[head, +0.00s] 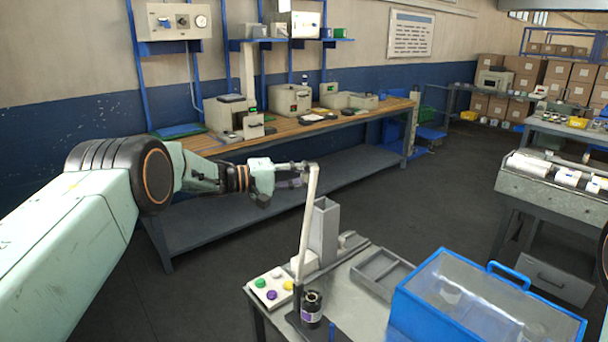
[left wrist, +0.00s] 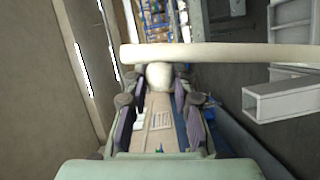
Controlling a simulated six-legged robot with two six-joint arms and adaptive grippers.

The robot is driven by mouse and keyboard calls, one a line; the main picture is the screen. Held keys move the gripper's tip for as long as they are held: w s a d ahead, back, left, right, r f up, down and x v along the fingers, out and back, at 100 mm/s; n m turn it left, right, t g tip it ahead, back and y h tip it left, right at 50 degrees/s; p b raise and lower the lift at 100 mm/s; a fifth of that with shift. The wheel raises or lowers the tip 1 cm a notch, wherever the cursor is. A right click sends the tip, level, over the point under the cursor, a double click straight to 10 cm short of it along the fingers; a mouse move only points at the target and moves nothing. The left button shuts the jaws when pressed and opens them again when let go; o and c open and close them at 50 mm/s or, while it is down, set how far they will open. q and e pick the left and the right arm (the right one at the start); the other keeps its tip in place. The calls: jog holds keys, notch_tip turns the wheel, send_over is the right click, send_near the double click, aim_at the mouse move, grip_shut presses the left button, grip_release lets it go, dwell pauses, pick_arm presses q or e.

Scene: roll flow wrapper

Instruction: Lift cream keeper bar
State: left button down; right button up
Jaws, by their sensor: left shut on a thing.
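The cream keeper bar (head: 308,225) stands nearly upright in the head view, leaning slightly, with its top to the right of its foot. In the left wrist view the bar (left wrist: 225,56) runs across the picture just beyond the fingertips (left wrist: 160,92). My right gripper is not in view.
A button panel (head: 271,287) sits left of the bar's foot. A grey upright channel (head: 324,232) and a grey tray (head: 381,272) stand behind and right. A blue-framed clear cover (head: 480,305) fills the front right. A long wooden bench (head: 290,130) runs along the wall.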

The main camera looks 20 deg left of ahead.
pick_arm(q)
jog(key=shift+d, duration=0.1)
jog(key=c, duration=1.5)
grip_release()
jog(key=o, duration=0.4)
jog(key=shift+a, duration=0.2)
jog(key=shift+d, duration=0.1)
jog(key=v, duration=1.2)
jog(key=shift+f, duration=0.1)
